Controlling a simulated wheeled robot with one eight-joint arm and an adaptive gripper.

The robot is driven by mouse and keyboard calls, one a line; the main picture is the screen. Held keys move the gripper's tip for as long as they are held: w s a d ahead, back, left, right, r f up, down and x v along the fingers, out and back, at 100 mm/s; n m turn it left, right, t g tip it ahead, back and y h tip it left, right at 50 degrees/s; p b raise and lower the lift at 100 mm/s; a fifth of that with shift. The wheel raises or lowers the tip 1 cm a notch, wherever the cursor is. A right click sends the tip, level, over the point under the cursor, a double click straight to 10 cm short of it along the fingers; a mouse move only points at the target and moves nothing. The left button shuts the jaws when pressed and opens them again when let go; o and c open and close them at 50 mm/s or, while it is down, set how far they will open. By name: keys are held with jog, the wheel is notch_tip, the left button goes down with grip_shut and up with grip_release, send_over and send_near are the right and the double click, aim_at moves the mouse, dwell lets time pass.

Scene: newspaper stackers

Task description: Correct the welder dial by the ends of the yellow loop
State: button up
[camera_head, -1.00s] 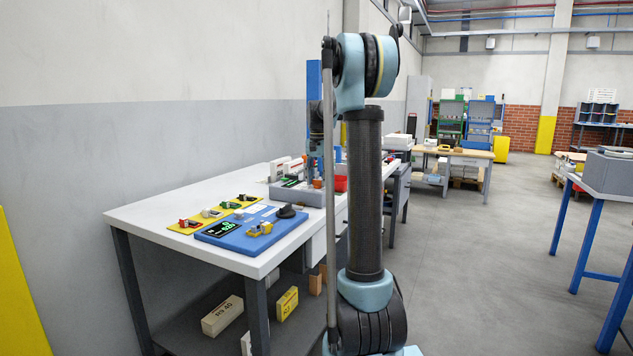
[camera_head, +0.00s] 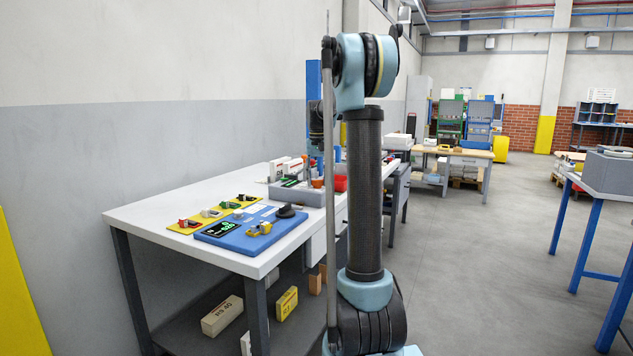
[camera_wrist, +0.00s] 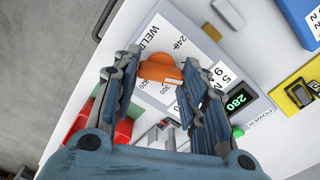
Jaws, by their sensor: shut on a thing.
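My gripper (camera_wrist: 162,72) is shut on this dial, with a finger at either side. A small black display (camera_wrist: 236,102) beside it shows 280 in green. In the head view the welder is the grey box (camera_head: 290,196) on the white bench; my arm partly hides it. On the bench a blue board (camera_head: 215,237) bears a dark screen with green marks (camera_head: 220,228) and a small yellow item (camera_head: 264,229). I cannot make out a yellow loop.
A yellow mat (camera_head: 184,229) with several small parts lies behind the blue board. A red bin (camera_head: 341,184) stands close to the welder. Boxes (camera_head: 222,315) sit on the shelf below. The bench's front left is clear.

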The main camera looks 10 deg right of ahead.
jog(key=n, duration=0.3)
jog(key=shift+a+n, duration=0.1)
jog(key=shift+n, duration=0.2)
dwell(0.3)
jog(key=o, duration=1.1)
jog(key=shift+c, duration=0.2)
notch_tip(320, 180, up, 12)
jog(key=shift+f, duration=0.1)
